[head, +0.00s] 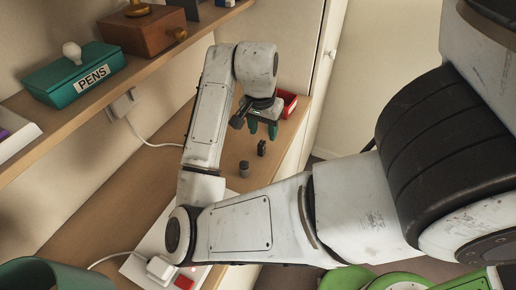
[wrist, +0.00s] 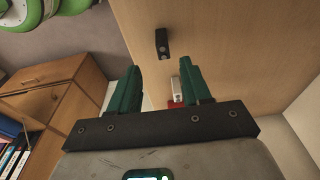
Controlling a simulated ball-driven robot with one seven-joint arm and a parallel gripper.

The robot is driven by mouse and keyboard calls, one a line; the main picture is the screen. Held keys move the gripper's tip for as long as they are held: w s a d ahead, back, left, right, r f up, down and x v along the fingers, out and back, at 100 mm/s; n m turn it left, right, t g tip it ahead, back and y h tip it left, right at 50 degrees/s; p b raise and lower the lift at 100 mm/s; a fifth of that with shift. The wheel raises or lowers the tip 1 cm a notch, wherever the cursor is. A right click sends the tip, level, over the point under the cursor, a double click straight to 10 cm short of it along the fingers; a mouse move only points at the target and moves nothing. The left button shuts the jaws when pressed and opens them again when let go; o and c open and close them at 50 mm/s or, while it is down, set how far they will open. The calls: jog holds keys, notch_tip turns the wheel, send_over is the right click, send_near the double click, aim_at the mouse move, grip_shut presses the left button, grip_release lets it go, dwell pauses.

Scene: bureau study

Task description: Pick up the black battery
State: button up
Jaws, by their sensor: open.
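The black battery (head: 262,147) stands on the wooden desk as a small dark block. In the wrist view the black battery (wrist: 162,42) shows beyond the fingertips, with two small round spots on one end. My gripper (head: 263,129) has green fingers and hangs above the desk, farther back than the battery. In the wrist view my gripper (wrist: 160,65) is open, with nothing held between its fingers. The battery lies ahead of the gap between the fingertips, apart from them.
A red box (head: 288,104) sits behind my gripper. A shelf above holds a teal PENS box (head: 75,74) and a brown wooden box (head: 143,30). A white power strip (head: 150,245) with a plug lies on the near desk.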

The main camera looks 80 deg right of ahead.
aim_at(261, 143)
jog(key=shift+w+d+f+b, duration=0.15)
jog(key=shift+f+b, duration=0.35)
jog(key=shift+f, duration=1.4)
jog(key=shift+w+d+f+b, duration=0.15)
jog(key=shift+f+b, duration=0.3)
jog(key=shift+f, duration=1.4)
jog(key=shift+s, duration=0.1)
jog(key=shift+c, duration=0.3)
grip_shut()
